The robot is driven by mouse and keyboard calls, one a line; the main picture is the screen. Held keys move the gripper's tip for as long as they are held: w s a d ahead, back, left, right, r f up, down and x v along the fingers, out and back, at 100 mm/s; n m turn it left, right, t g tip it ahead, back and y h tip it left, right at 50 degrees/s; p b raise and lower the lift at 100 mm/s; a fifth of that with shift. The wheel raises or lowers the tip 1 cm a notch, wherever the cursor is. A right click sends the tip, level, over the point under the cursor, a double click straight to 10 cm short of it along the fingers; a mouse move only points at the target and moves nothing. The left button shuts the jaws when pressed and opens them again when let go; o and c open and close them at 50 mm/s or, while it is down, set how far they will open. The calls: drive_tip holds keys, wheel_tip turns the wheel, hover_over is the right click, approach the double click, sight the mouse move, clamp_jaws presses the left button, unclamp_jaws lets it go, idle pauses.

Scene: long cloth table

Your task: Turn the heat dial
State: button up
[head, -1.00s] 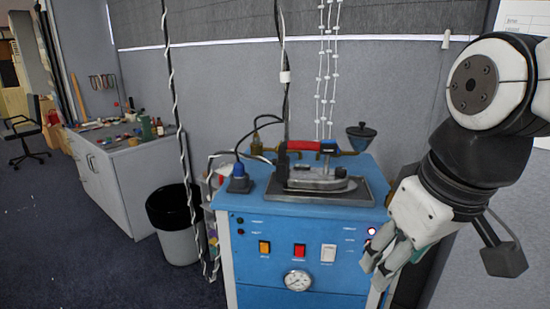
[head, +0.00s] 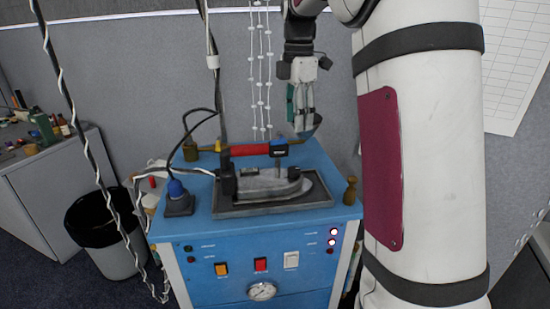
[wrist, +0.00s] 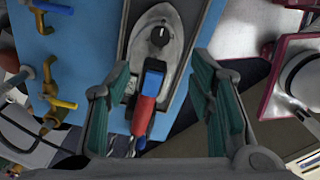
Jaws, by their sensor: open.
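The iron (head: 275,185) rests on a dark tray on top of the blue steam station, with a red handle (head: 250,150) that has a blue and black end. In the wrist view, a round black dial (wrist: 160,36) with a white mark sits on the grey iron body, just past the blue end of the handle. I cannot make out the dial in the head view. My gripper (head: 302,112) points down above the back of the station. In the wrist view my gripper (wrist: 161,68) is open and empty, its teal-padded fingers either side of the handle, apart from it.
The station's front (head: 262,268) has several switches and a gauge. Cables hang at the left and behind the iron. Brass fittings (wrist: 50,90) stand on the station top. A black-lined bin (head: 105,240) and a grey cabinet (head: 40,200) are at the left.

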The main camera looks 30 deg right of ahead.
sight(294, 169)
wheel_tip(294, 169, down, 14)
drive_tip(key=shift+r+p, duration=0.15)
drive_tip(key=shift+p, duration=0.65)
clamp_jaws()
